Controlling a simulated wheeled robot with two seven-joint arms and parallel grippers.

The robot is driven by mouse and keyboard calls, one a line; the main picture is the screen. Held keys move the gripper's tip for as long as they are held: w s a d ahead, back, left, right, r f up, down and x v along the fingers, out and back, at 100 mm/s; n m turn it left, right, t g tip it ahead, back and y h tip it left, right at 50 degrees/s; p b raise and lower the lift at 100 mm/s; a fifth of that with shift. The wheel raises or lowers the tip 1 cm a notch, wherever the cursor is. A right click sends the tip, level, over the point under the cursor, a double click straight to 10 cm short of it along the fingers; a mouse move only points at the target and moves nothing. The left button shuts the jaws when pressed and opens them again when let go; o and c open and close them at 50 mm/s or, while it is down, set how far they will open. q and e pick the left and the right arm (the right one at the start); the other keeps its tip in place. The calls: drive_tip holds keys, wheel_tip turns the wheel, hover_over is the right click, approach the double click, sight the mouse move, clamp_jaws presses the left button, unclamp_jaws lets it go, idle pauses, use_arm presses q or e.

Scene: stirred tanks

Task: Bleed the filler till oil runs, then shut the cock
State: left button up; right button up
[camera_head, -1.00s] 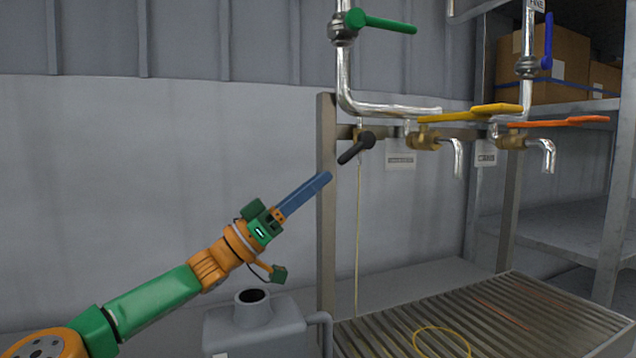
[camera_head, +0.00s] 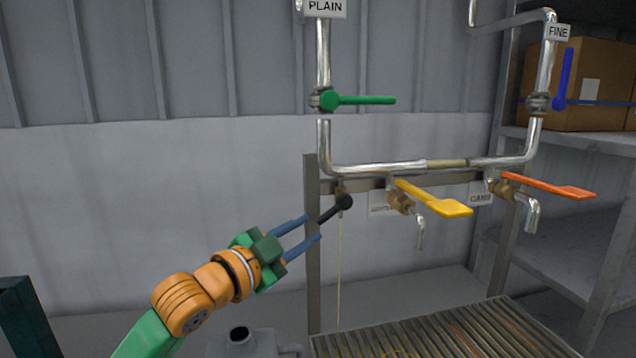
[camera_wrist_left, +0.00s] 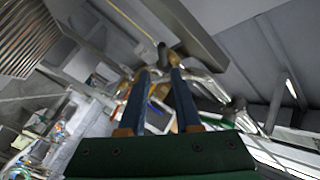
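The small cock with a black handle (camera_head: 333,211) sits on the rail by the left post. A thin pale yellow line (camera_head: 339,270) runs straight down below it; I cannot tell whether it is oil or a cord. My left gripper (camera_head: 312,228) is open, with its blue fingers apart and their tips at the handle's lower end. In the left wrist view the dark handle end (camera_wrist_left: 163,50) lies just beyond the gap between the fingertips (camera_wrist_left: 160,73). Contact cannot be told. My right gripper is out of view.
The yellow lever (camera_head: 436,199) and orange lever (camera_head: 548,186) sit right of the cock, above spouts. Green (camera_head: 362,100) and blue (camera_head: 566,75) levers are on the pipes above. A slatted grate (camera_head: 440,335) lies below; a grey vessel (camera_head: 250,345) stands left of it.

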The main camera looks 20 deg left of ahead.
sight(332, 214)
use_arm(q)
drive_tip(key=p+x, duration=0.1)
drive_tip(key=x, duration=0.2)
drive_tip(key=p+x, duration=0.2)
drive_tip(key=x, duration=0.2)
drive_tip(key=p+x, duration=0.1)
drive_tip(key=x, duration=0.3)
drive_tip(key=shift+w+a+f, duration=0.1)
drive_tip(key=shift+a+f, duration=0.05)
drive_tip(key=shift+a, duration=0.15)
drive_tip(key=shift+w+a+f, duration=0.15)
drive_tip(key=shift+w+a, duration=0.05)
drive_tip(key=shift+w, duration=0.2)
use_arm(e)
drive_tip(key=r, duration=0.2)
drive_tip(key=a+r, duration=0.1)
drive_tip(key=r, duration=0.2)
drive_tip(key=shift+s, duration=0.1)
use_arm(q)
drive_tip(key=shift+c, duration=0.3)
